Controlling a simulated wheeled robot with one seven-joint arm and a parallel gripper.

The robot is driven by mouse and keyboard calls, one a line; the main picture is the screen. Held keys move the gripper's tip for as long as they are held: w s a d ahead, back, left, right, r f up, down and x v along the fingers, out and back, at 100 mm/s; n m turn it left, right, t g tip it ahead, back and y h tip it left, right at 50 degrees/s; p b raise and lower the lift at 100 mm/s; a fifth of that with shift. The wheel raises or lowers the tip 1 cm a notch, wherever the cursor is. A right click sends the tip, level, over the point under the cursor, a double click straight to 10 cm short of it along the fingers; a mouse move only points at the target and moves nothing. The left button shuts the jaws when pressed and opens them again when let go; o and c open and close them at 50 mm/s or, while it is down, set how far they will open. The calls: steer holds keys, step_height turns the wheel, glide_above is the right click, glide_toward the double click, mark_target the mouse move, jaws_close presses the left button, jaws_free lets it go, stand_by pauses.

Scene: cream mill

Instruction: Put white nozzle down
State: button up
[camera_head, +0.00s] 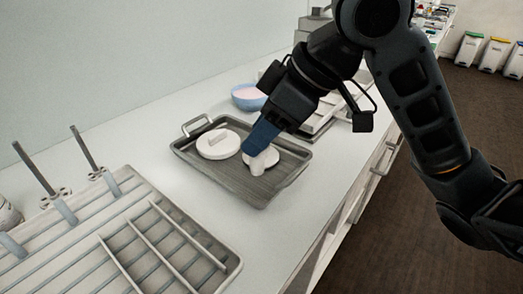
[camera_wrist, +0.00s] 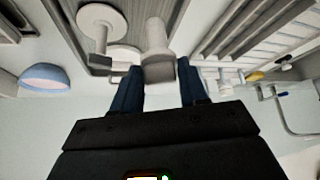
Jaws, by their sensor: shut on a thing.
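My gripper (camera_head: 262,143) reaches down over a grey tray (camera_head: 258,199) on the white counter. Its blue fingers (camera_wrist: 160,92) are shut on the white nozzle (camera_wrist: 157,50), a pale tapered piece between the fingertips in the wrist view. In the head view the nozzle (camera_head: 257,166) shows just below the fingers, low over the tray, partly hidden by them. I cannot tell whether it touches the tray.
A white disc with a raised handle (camera_head: 217,144) lies in the tray, left of the nozzle. Another pale round piece (camera_head: 272,155) is close behind the nozzle. A blue bowl (camera_head: 248,97) stands behind the tray. A slatted rack (camera_head: 110,230) fills the front left.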

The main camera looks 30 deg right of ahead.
mark_target(262, 153)
steer(key=shift+f+b, duration=0.35)
steer(key=shift+f, duration=1.7)
steer(key=o, duration=1)
steer(key=shift+f, duration=0.1)
steer(key=shift+r, duration=0.25)
steer(key=p+v, duration=0.2)
steer(key=v, duration=0.9)
steer(key=shift+s+d+r, duration=0.15)
steer(key=shift+s+r, duration=0.1)
steer(key=shift+r, duration=0.05)
